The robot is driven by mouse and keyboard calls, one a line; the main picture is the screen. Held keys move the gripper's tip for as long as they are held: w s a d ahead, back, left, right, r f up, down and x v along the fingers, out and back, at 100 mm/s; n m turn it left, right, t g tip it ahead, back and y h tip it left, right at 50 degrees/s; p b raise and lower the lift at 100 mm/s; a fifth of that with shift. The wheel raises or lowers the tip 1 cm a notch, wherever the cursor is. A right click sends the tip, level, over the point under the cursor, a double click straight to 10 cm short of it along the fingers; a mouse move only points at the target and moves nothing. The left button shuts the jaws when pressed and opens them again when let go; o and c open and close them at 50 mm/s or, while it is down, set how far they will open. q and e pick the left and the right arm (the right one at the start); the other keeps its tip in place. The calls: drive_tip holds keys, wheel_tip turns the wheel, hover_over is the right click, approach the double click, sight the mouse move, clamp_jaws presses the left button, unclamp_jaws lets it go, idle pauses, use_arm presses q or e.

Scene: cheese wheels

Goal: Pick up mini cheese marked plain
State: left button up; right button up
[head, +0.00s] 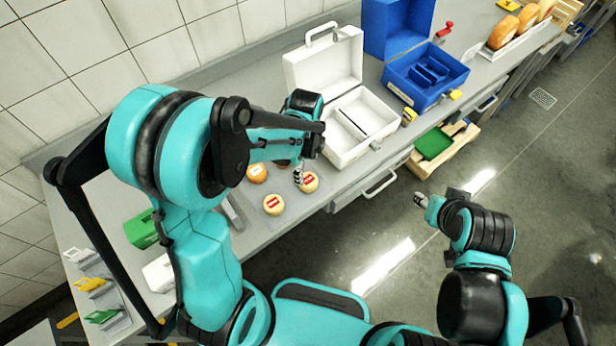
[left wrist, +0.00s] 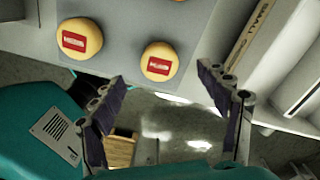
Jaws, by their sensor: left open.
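Small round mini cheeses sit on a grey mat (left wrist: 125,22) on the bench. Two are pale yellow with red labels: one nearer the front (head: 273,204), also in the left wrist view (left wrist: 80,38), and one to its right (head: 309,182), also in the left wrist view (left wrist: 159,62). An orange cheese (head: 257,172) with a pale label lies behind them. The label words are too small to read. My left gripper (head: 299,175) is open and empty, above and beside the right red-labelled cheese. My right gripper (head: 422,200) hangs over the floor, its jaws unclear.
An open white case (head: 360,125) stands behind and right of the cheeses. A blue open case (head: 425,75) is further right. Large cheese wheels (head: 503,32) stand at the far right. A green box (head: 141,229) and coloured tags lie at the left end.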

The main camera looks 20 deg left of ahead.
sight(307, 179)
use_arm(q)
wheel_tip(307, 179, down, 7)
drive_tip(key=shift+d+r+b, duration=0.1)
drive_tip(key=shift+b, duration=1)
drive_tip(key=shift+s+f, duration=0.15)
drive_tip(key=shift+f, duration=0.15)
drive_tip(key=shift+c, duration=0.3)
drive_tip(key=c, duration=1.3)
